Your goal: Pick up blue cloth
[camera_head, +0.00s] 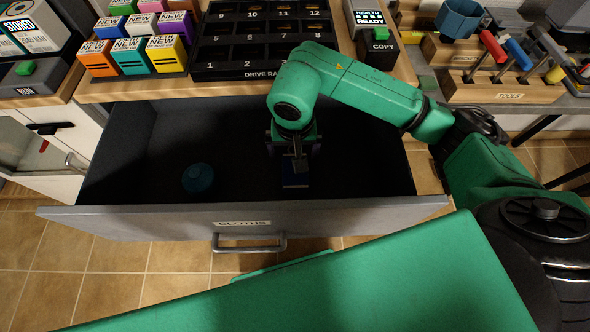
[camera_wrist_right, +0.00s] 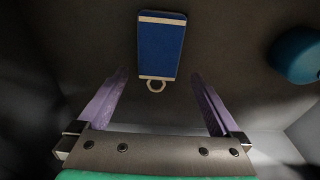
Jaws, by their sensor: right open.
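A flat blue rectangular piece with pale bands at both ends and a small ring, which looks like the blue cloth (camera_wrist_right: 162,47), lies on the dark drawer floor in the right wrist view. In the head view a sliver of the blue cloth (camera_head: 296,183) shows below my right gripper (camera_head: 298,165). In the right wrist view my right gripper (camera_wrist_right: 158,85) is open and empty, its two purple fingers spread apart. The cloth lies beyond the fingertips, roughly centred between them and apart from them. My left gripper is not in view.
The open drawer (camera_head: 245,215), labelled for cloths, has walls around my gripper. A round teal object (camera_head: 198,178) lies in its left part. Above it, the counter holds a black numbered drive rack (camera_head: 265,40), coloured boxes (camera_head: 130,55) and a tool rack (camera_head: 500,90).

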